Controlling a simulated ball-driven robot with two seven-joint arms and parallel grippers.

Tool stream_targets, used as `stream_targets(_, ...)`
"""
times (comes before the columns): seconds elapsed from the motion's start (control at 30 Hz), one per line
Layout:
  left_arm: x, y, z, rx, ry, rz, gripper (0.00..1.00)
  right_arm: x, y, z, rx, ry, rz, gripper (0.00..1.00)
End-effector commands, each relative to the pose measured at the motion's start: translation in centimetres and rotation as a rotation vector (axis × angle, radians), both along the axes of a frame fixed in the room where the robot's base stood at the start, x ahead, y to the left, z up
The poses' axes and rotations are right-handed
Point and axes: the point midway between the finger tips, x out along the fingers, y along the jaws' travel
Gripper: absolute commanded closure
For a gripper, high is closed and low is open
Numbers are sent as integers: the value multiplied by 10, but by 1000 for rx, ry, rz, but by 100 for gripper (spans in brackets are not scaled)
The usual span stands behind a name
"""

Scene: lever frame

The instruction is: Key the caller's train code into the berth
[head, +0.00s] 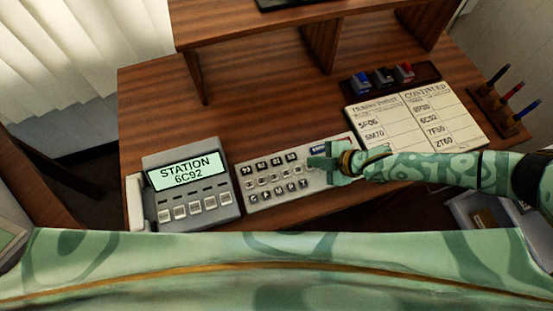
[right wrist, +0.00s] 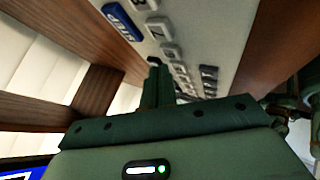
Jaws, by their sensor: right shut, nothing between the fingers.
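The grey phone unit (head: 190,195) stands at the left of the desk, and its green screen (head: 183,171) reads "STATION 6C92". To its right lies the pale keypad panel (head: 252,197) with rows of keys and a blue key (head: 319,149) at its upper right. My right gripper (head: 318,161) is shut and empty over the right part of the panel, hiding some keys. In the right wrist view its closed fingertips (right wrist: 155,68) point along the panel near a column of grey keys (right wrist: 172,52). I cannot tell whether they touch a key. My left gripper is not in view.
An open train register (head: 417,123) lies right of the panel, with handwritten codes including 6C92. Behind it is a dark tray (head: 388,77) with blue, black and red stamps. A pen holder (head: 499,108) stands at the right. A wooden shelf (head: 250,25) borders the back.

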Motion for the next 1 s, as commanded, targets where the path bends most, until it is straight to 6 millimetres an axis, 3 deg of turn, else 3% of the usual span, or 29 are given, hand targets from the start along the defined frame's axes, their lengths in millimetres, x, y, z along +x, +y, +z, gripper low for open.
stream_targets(1.0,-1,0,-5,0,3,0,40,0,1,-12,0,0,0,100)
